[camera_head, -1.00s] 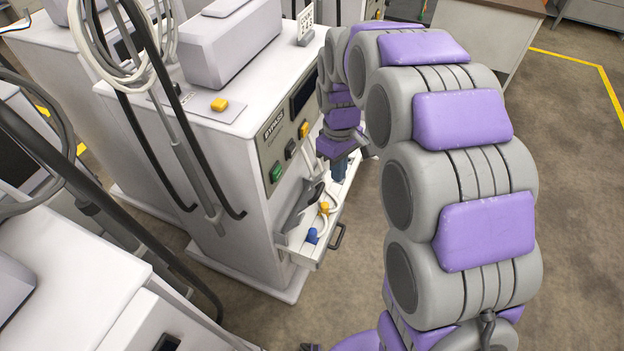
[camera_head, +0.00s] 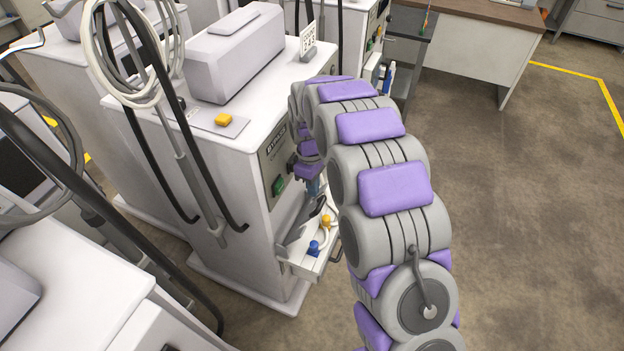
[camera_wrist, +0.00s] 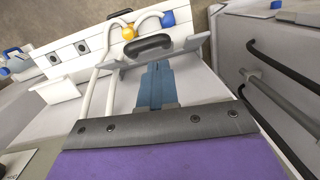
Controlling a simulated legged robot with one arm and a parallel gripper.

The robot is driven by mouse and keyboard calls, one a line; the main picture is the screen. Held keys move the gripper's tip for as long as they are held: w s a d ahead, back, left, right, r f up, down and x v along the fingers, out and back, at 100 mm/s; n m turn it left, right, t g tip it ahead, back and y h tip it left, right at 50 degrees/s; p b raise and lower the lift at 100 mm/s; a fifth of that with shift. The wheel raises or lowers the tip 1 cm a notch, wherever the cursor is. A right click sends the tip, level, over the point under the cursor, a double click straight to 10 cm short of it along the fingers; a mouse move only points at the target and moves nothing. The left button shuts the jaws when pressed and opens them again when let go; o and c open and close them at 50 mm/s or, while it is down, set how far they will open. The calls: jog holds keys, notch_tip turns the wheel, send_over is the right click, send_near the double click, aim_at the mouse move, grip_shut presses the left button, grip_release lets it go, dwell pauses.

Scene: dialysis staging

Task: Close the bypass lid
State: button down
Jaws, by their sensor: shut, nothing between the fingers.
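The machine's front bears a BYPASS label (camera_head: 276,148). Below it, a grey plate with a dark handle, which looks like the bypass lid (camera_head: 297,222), stands tilted open above a pulled-out white tray (camera_head: 301,268). The lid is almost edge-on in the wrist view (camera_wrist: 195,44), its dark handle (camera_wrist: 150,44) facing me. My gripper (camera_head: 314,187) is just above and beside the lid, partly hidden by my arm. In the wrist view, its blue-grey fingers (camera_wrist: 156,72) are shut and empty, their tips close to the lid's edge; contact cannot be told.
A yellow connector (camera_head: 326,221) and a blue connector (camera_head: 313,248) sit at the tray, with white tubing. A green button (camera_head: 278,185) is on the front panel. Hoses (camera_head: 150,110) hang on the machine's left side. Open floor (camera_head: 520,220) lies to the right.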

aim_at(317, 201)
jog(key=f, duration=0.5)
jog(key=shift+s+b, duration=0.3)
jog(key=shift+b, duration=0.1)
jog(key=shift+d, duration=0.2)
jog(key=shift+s+d+f+y, duration=0.1)
jog(key=shift+s+d+y, duration=0.1)
jog(key=shift+d+y, duration=0.15)
jog(key=s+d+f+t+y, duration=0.1)
jog(key=s+d+f+y, duration=0.1)
jog(key=d+f, duration=0.8)
jog(key=shift+s+f+b, duration=0.45)
jog(key=shift+s+f, duration=0.15)
jog(key=shift+s, duration=0.2)
